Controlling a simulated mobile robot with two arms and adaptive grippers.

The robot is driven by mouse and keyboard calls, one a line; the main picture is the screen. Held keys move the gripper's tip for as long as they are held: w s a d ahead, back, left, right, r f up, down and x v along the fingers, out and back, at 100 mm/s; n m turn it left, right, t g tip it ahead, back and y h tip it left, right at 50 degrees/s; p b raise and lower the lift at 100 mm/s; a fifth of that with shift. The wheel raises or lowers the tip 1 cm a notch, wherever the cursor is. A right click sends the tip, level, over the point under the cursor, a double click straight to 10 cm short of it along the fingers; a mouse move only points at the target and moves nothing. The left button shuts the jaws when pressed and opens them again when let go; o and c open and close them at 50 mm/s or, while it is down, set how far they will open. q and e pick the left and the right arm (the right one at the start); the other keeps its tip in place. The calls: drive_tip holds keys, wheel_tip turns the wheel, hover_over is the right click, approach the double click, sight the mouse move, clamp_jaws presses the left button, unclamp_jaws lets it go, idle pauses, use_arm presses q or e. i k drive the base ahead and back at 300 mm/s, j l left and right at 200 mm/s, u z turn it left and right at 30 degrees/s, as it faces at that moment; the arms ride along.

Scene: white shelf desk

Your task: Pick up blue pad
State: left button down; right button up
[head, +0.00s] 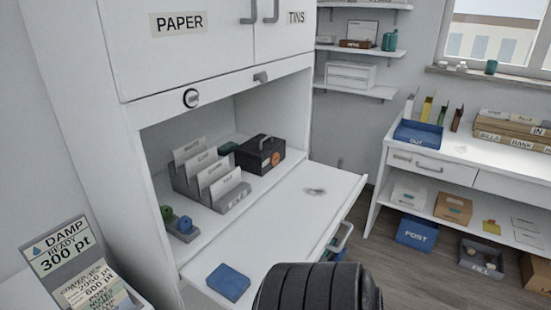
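The blue pad (228,282) lies flat near the front left edge of the white fold-down desk board (290,225). A black ribbed part, apparently of my own arm, rises at the bottom centre, to the right of the pad. No gripper fingers show in this view, so I see neither gripper. Nothing is touching the pad from above, and its top face is fully visible.
A grey card sorter (208,180) and a black box (259,154) stand in the desk recess. Blue and green spools (178,222) sit at its left. A sign (62,252) stands lower left. A side table (470,165) is at right. The board's middle is mostly clear.

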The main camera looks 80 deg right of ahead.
sight(228, 282)
drive_tip(key=z, duration=1.9)
